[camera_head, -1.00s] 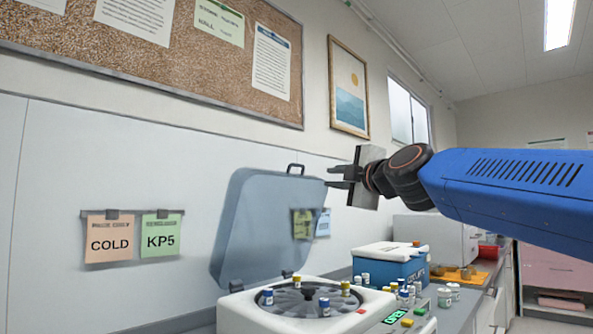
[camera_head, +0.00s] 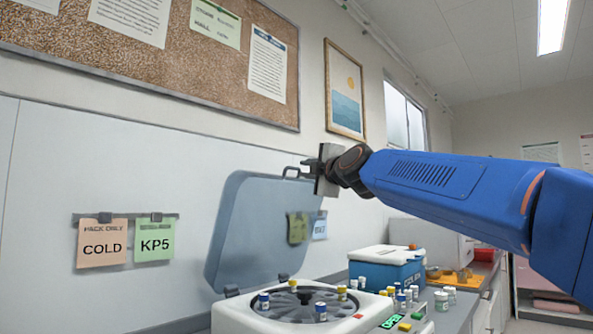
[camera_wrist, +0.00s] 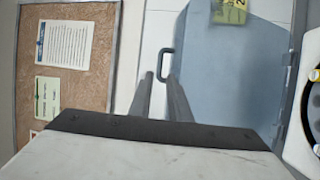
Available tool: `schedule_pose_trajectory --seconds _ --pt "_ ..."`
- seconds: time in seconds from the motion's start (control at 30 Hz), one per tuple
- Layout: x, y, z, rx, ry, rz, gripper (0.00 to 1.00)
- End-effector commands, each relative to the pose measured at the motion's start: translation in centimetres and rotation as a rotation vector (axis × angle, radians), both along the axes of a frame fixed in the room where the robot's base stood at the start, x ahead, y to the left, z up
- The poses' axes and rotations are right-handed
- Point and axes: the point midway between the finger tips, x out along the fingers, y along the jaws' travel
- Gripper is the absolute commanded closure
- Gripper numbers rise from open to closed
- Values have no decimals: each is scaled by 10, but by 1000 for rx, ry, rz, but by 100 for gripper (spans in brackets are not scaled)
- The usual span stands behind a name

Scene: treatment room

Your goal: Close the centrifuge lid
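The centrifuge (camera_head: 255,323) is a white machine with a dark round rotor (camera_head: 297,303) holding several capped tubes. Its blue-grey lid (camera_head: 250,230) stands raised and tilted back towards the wall, with a dark loop handle (camera_head: 292,172) on its top edge. My gripper (camera_head: 308,168) is at the lid's top right, close to the handle. In the wrist view the two fingers (camera_wrist: 160,98) are apart and point towards the handle (camera_wrist: 165,66), with a gap between them. Whether a finger touches the handle I cannot tell.
A blue cool box (camera_head: 388,272) with a white lid stands right of the centrifuge, with several small vials (camera_head: 441,300) in front. A corkboard (camera_head: 170,50) and picture hang on the wall behind.

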Motion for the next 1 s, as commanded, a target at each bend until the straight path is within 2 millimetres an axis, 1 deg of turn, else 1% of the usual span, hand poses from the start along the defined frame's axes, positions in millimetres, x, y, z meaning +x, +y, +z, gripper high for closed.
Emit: schedule_pose_trajectory --seconds 0.03,0.23,0.4,0.5,0.67,0.97,1.0 --pt "8 4 0 -1 0 0 83" --pt "32 18 4 -1 0 0 83" --pt "49 27 8 0 -1 0 83" --pt "56 31 9 0 -1 0 83" --pt "62 34 10 0 0 0 83" --pt "62 35 10 0 0 0 83" --pt "62 35 10 0 0 0 90"
